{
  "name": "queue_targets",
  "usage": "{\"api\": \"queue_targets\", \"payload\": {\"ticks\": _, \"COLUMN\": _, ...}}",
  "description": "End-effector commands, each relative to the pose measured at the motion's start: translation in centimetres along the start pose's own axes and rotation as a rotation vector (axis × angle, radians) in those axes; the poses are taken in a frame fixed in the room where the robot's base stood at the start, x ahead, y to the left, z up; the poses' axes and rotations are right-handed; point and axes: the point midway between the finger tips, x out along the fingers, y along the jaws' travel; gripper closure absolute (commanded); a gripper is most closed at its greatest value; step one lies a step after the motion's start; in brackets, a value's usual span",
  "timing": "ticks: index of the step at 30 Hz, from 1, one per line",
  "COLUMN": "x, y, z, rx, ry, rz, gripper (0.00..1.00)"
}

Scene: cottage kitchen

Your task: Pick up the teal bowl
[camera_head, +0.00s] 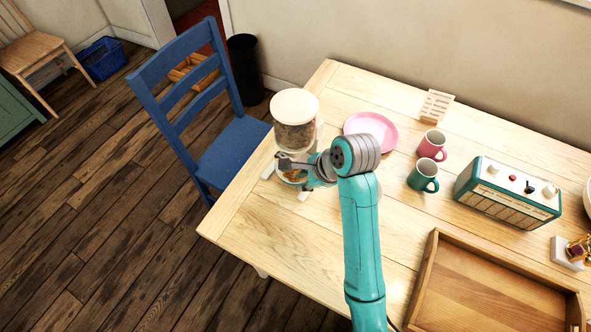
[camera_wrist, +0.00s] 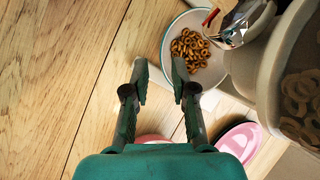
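The bowl (camera_wrist: 182,24) has a pale inside and a thin teal rim, and small brown cereal rings lie in it. In the wrist view it is just ahead of my gripper (camera_wrist: 160,72), slightly right. My gripper is open and empty, with a clear gap between its two fingers. The left fingertip is near the bowl's near edge, and I cannot tell whether either finger touches it. In the head view my gripper (camera_head: 287,163) is above the bowl (camera_head: 284,178), hiding much of it at the dispenser's foot.
A cereal dispenser (camera_head: 295,135) stands over the bowl, close to my gripper. A pink plate (camera_head: 371,126), a pink mug (camera_head: 432,145), a green mug (camera_head: 422,176), a teal toaster-like box (camera_head: 508,193) and a wooden tray (camera_head: 433,262) are farther right. A blue chair (camera_head: 235,143) stands left.

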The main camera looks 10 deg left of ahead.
Motion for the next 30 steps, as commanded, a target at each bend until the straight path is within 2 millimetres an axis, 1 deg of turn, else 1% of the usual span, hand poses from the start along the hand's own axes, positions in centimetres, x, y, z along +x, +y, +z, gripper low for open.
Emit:
{"api": "queue_targets", "payload": {"ticks": 2, "x": 0.6, "y": 0.0, "z": -0.1, "rx": 0.000, "ry": 0.000, "rz": 0.002, "gripper": 0.74}}
{"api": "queue_targets", "payload": {"ticks": 9, "x": 3.9, "y": -0.1, "z": -0.4, "rx": 0.000, "ry": -0.001, "rz": 0.003, "gripper": 0.74}}
{"api": "queue_targets", "payload": {"ticks": 12, "x": 4.8, "y": -0.1, "z": -0.5, "rx": -0.001, "ry": -0.001, "rz": 0.002, "gripper": 0.74}}
{"api": "queue_targets", "payload": {"ticks": 15, "x": 5.1, "y": -0.2, "z": -0.5, "rx": -0.001, "ry": -0.001, "rz": 0.000, "gripper": 0.74}}
{"api": "queue_targets", "payload": {"ticks": 21, "x": 5.2, "y": -0.2, "z": -0.5, "rx": 0.000, "ry": 0.000, "rz": 0.000, "gripper": 0.74}}
{"api": "queue_targets", "payload": {"ticks": 23, "x": 5.2, "y": -0.2, "z": -0.5, "rx": 0.000, "ry": 0.000, "rz": 0.000, "gripper": 0.89}}
{"api": "queue_targets", "payload": {"ticks": 24, "x": 5.2, "y": -0.2, "z": -0.5, "rx": 0.000, "ry": 0.000, "rz": 0.000, "gripper": 0.99}}
{"api": "queue_targets", "payload": {"ticks": 30, "x": 5.1, "y": -0.2, "z": -0.5, "rx": -0.001, "ry": -0.001, "rz": -0.001, "gripper": 1.00}}
